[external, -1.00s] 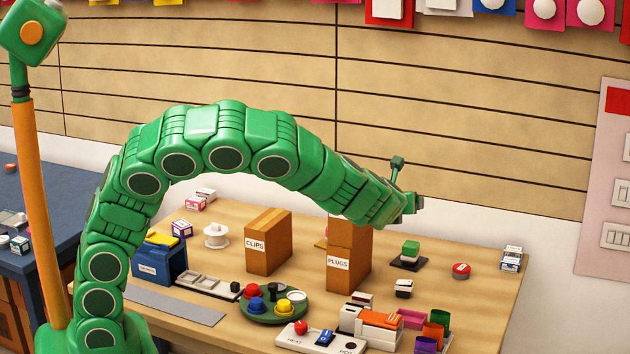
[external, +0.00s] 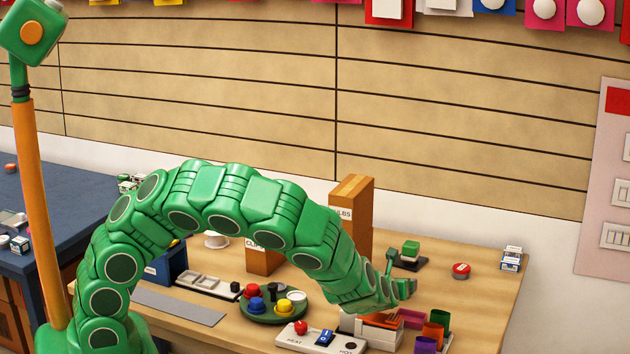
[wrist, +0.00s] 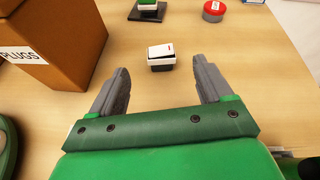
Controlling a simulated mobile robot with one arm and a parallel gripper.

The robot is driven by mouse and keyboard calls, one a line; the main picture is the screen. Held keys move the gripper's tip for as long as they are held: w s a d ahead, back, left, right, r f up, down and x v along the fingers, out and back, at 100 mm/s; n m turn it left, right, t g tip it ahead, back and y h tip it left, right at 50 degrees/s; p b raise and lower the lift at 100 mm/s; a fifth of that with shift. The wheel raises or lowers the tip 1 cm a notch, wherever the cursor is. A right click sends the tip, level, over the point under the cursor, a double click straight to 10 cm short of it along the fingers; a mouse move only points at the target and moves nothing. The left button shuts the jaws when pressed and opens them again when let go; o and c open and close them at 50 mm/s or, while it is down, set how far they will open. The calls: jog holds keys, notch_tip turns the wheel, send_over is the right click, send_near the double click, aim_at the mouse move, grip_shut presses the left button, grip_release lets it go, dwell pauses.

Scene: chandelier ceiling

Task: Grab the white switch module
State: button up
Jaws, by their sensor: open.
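The white switch module (wrist: 160,53), a small block with a white rocker top and a dark lower part, sits on the table in the wrist view. It lies ahead of my gripper (wrist: 162,68), roughly centred between the two grey fingers. The fingers are apart with nothing between them, and the module is just beyond their tips. In the external view my gripper (external: 406,288) is low over the right part of the table, and it hides the module there.
The brown PLUGS box (wrist: 52,40) stands close on the left. A green switch on a black base (wrist: 147,9) and a red round tin (wrist: 214,11) lie farther back. Colourful cups (external: 434,332) and a white-orange tray (external: 374,330) stand near the front. Table right of the module is clear.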

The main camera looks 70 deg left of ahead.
jog(key=shift+x, duration=5.95)
jog(key=shift+f, duration=0.1)
jog(key=c, duration=1)
